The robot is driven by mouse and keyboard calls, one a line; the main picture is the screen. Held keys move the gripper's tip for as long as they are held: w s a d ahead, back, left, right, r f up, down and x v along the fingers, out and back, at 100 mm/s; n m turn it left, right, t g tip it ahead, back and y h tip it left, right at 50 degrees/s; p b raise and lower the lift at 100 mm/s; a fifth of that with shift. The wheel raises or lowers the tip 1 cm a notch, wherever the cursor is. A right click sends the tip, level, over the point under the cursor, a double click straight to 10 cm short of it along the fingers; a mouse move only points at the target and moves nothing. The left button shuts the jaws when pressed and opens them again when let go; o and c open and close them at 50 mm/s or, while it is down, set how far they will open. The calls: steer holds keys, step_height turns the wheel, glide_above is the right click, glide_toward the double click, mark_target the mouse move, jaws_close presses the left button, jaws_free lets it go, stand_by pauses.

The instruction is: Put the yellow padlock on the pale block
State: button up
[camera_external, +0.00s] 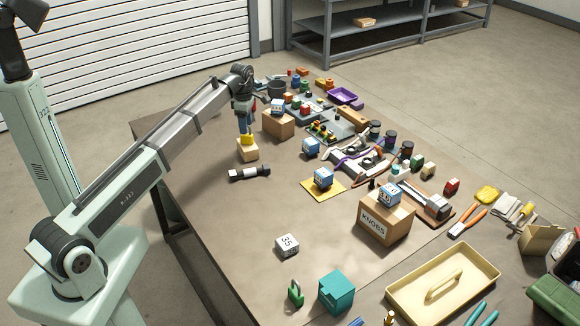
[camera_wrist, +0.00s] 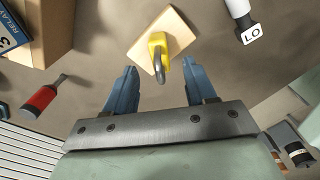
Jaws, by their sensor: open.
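The yellow padlock (camera_wrist: 158,47) has a grey shackle and rests on the pale block (camera_wrist: 177,25) in the wrist view. In the external view the yellow padlock (camera_external: 247,139) is on top of the pale block (camera_external: 248,153), just below my gripper (camera_external: 245,122). In the wrist view my gripper (camera_wrist: 160,85) is open, its two blue fingers apart, with the padlock between and beyond the fingertips. No contact between the fingers and the padlock shows. The padlock's underside is hidden.
A black and white cylinder (camera_external: 250,173) lies in front of the block. A cardboard box (camera_external: 278,124) with a blue-white cube (camera_external: 278,106) stands behind it to the right. A red-handled tool (camera_wrist: 42,98) lies left in the wrist view. Bare table lies left of the block.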

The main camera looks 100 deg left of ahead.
step_height(320, 180, up, 7)
steer(key=shift+f, duration=0.2)
